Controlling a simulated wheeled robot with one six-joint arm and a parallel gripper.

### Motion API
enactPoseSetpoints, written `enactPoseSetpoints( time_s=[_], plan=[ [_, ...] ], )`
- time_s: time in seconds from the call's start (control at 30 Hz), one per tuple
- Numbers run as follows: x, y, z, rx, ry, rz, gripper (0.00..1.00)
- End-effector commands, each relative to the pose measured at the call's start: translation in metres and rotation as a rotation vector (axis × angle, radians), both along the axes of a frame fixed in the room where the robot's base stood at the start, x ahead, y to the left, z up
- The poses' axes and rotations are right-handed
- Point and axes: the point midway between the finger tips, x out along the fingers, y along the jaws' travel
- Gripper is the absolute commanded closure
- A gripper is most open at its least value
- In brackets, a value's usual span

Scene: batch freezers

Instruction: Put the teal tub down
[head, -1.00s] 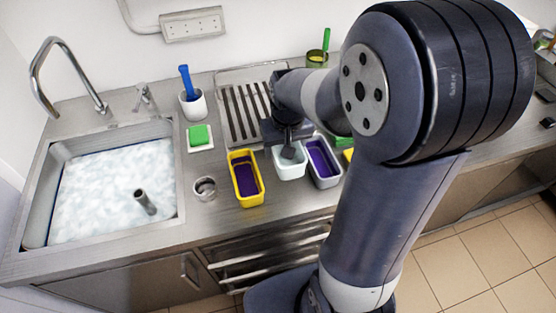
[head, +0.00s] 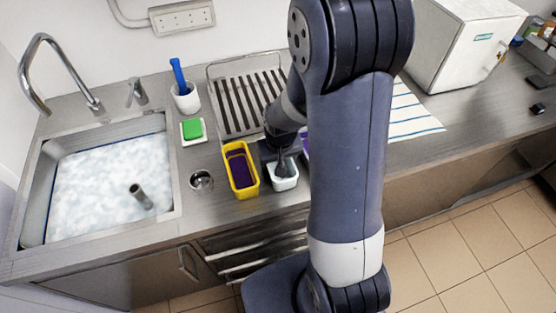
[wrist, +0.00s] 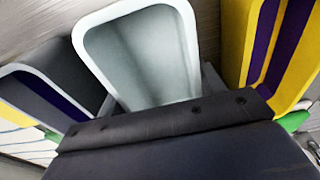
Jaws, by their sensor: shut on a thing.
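The teal tub (head: 285,181), a pale grey-teal open tub with a whitish rim, is in my gripper (head: 281,165) near the counter's front edge in the head view. My gripper is shut on it. In the wrist view the tub (wrist: 143,58) fills the middle, looks empty, and has dark finger parts beside it. The head view does not show clearly whether its base touches the counter. A yellow tub with purple inside (head: 240,170) stands close on its left.
A white-rimmed tub with purple inside (wrist: 42,95) is mostly hidden by my arm in the head view. A metal cup (head: 201,181), green sponge (head: 192,129) and drying rack (head: 240,105) stand nearby. The water-filled sink (head: 105,175) is left; a striped towel (head: 412,115) lies right.

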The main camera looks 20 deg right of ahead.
Motion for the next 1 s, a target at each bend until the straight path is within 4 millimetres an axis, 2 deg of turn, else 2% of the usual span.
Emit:
enactPoseSetpoints(
  time_s=[0.23,0.27,0.5,0.77,1.0],
  plan=[
    [0.0,0.0,-0.005,0.0,0.0,0.0,0.58],
    [0.0,0.0,-0.003,0.0,0.0,0.0,0.33],
    [0.0,0.0,-0.003,0.0,0.0,0.0,0.13],
    [0.0,0.0,-0.002,0.0,0.0,0.0,0.13],
    [-0.001,0.0,0.017,0.0,-0.004,0.0,0.13]
  ],
)
